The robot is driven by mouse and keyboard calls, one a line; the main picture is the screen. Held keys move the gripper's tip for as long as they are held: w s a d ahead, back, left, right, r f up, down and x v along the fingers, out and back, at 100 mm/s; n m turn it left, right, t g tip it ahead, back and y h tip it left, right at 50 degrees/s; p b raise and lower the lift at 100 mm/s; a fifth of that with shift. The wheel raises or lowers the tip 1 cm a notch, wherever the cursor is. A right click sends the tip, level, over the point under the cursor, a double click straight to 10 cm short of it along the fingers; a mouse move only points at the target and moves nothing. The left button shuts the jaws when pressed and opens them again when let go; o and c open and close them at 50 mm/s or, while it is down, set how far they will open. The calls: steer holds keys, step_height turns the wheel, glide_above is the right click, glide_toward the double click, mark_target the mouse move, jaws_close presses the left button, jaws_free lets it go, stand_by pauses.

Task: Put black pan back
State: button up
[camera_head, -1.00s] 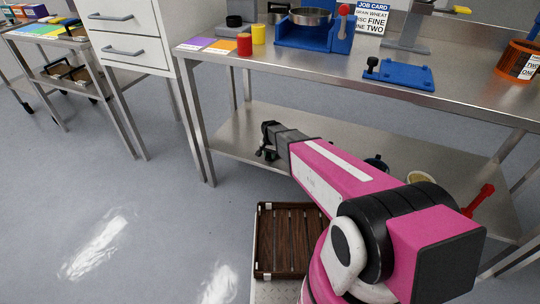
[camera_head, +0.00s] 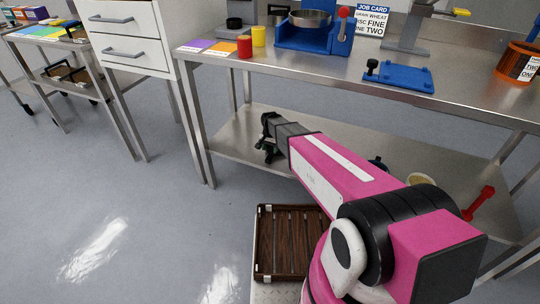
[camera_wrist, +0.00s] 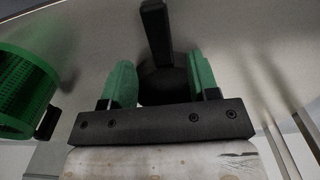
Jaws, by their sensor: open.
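The black pan (camera_wrist: 163,88) shows in the wrist view as a dark round body between my gripper's green fingers, with its handle (camera_wrist: 154,30) pointing toward the top of the picture. It rests on or just above a grey steel surface; I cannot tell which. My gripper (camera_wrist: 163,78) is open, one finger on each side of the pan, and contact is not clear. In the head view, my gripper (camera_head: 267,150) is low over the bench's lower shelf (camera_head: 245,142), and I cannot make out the pan there.
A green mesh container (camera_wrist: 22,92) is close on the left in the wrist view. The lower shelf also holds a red-handled item (camera_head: 480,202). The bench top (camera_head: 300,63) carries a blue stand (camera_head: 312,36) and a blue plate (camera_head: 400,76). A slatted brown tray (camera_head: 285,243) is below.

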step_height(320, 180, up, 6)
steer(key=s+d+r+n, duration=0.2)
steer(key=s+d+r, duration=0.2)
steer(key=s+d, duration=0.6)
steer(key=s+d+r+n, duration=0.2)
steer(key=s+d+r, duration=0.3)
steer(key=s+d, duration=0.5)
steer(key=shift+s+r, duration=0.3)
steer(key=shift+s, duration=0.55)
steer(key=shift+d, duration=0.2)
